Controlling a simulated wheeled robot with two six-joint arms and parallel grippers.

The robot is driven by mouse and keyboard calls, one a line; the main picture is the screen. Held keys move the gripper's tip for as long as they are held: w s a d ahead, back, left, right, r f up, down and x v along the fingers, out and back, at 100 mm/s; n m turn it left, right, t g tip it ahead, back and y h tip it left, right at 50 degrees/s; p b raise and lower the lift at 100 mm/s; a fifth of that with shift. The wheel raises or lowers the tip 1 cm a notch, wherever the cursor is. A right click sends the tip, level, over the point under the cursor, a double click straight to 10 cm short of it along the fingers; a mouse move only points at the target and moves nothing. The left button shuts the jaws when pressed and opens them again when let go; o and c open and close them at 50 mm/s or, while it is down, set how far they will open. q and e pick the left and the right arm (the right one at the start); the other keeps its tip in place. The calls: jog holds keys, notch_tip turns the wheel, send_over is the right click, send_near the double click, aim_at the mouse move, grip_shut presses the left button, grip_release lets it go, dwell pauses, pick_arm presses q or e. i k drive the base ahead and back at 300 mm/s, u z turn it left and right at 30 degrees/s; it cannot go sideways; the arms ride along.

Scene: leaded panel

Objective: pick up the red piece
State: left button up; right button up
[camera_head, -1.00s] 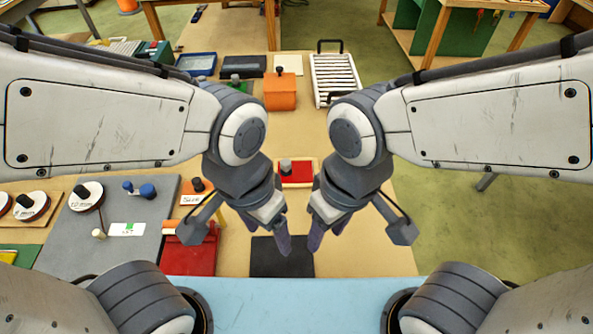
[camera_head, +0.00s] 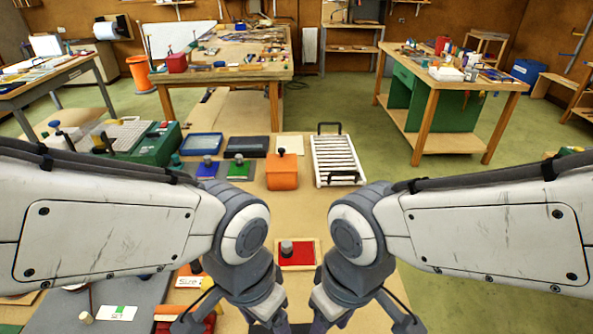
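The red piece (camera_head: 301,258) is a flat square with a grey knob on it. It lies in a shallow light wooden frame (camera_head: 316,244) on the tan surface, between my two wrists. My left gripper (camera_head: 272,322) is just below and left of it in the picture, pointing down. My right gripper (camera_head: 326,322) is just below and right of it. Neither gripper appears to touch the red piece. The fingertips of both run to the bottom edge of the picture, so their opening is not clear.
Beyond the red piece are an orange block (camera_head: 282,172), a white slatted rack (camera_head: 337,160), a blue piece (camera_head: 205,173) and a green piece (camera_head: 239,172) with knobs. A grey board (camera_head: 70,315) lies at lower left. Workbenches stand farther back.

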aim_at(290, 253)
jog(key=k, duration=0.5)
jog(key=z, duration=2.9)
jog(key=k, duration=1.2)
jog(key=u, duration=1.3)
jog(key=i, duration=0.5)
jog(key=u, duration=0.05)
